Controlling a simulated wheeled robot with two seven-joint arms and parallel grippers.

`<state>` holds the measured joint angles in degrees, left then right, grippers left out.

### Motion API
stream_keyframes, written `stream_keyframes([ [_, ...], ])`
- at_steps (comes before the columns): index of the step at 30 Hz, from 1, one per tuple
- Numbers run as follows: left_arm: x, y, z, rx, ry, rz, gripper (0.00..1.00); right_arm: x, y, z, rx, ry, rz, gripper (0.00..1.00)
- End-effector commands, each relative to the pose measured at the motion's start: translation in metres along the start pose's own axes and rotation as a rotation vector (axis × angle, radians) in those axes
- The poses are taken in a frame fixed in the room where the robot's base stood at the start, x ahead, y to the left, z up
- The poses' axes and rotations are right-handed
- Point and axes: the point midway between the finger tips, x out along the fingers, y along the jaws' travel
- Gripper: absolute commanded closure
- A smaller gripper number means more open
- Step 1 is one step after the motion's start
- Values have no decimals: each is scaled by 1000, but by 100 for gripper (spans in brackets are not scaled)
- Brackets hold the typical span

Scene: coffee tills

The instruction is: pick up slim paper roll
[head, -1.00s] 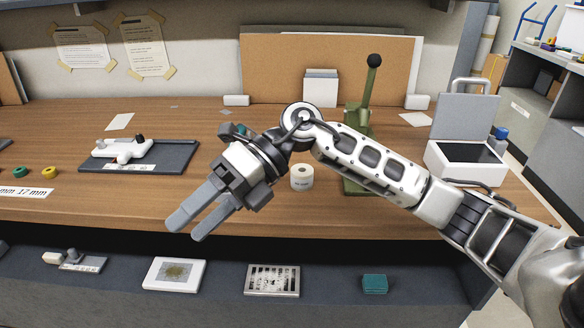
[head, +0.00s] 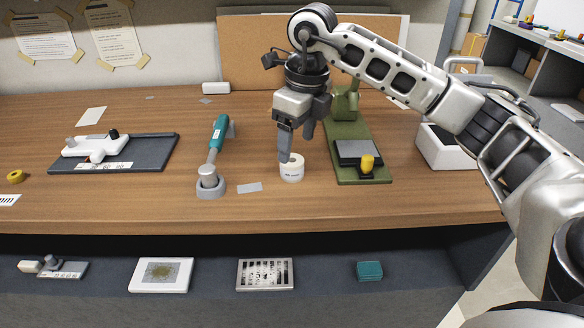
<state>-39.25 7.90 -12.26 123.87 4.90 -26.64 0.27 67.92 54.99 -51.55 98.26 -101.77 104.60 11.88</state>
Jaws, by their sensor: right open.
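The slim paper roll (head: 292,173) is a small white roll with dark print on its side, standing upright on the wooden bench in the middle of the head view. My right gripper (head: 297,147) points down at it from above, open and empty. Its left finger overlaps the roll's upper edge in the picture; I cannot tell whether they touch. The right finger ends higher, behind and to the right. Part of the roll's top is hidden by the finger. My left gripper is not in view.
A green press (head: 333,130) with a yellow knob stands close right of the roll. A teal-handled tool (head: 218,135) in a grey holder (head: 211,188) and a small grey plate (head: 249,187) are to the left. The bench front (head: 330,212) is clear.

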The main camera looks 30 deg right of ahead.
Motion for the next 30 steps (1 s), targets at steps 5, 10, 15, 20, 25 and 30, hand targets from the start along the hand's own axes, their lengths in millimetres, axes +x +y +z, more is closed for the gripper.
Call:
stream_keyframes([
  [5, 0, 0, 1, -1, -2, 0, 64, 13, 0, 0, 1, 0, 0, 31],
  [10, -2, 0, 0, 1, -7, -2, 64, 32, -2, 3, 2, 2, 2, 31],
  [15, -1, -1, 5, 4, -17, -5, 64, 57, -3, 5, 1, 1, 1, 31],
  [20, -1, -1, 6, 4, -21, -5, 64, 65, -3, 6, 0, -1, 1, 31],
  [25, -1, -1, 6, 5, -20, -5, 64, 65, -3, 6, 0, -2, 1, 31],
  [30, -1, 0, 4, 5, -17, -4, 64, 65, -3, 6, 0, -2, 1, 76],
])
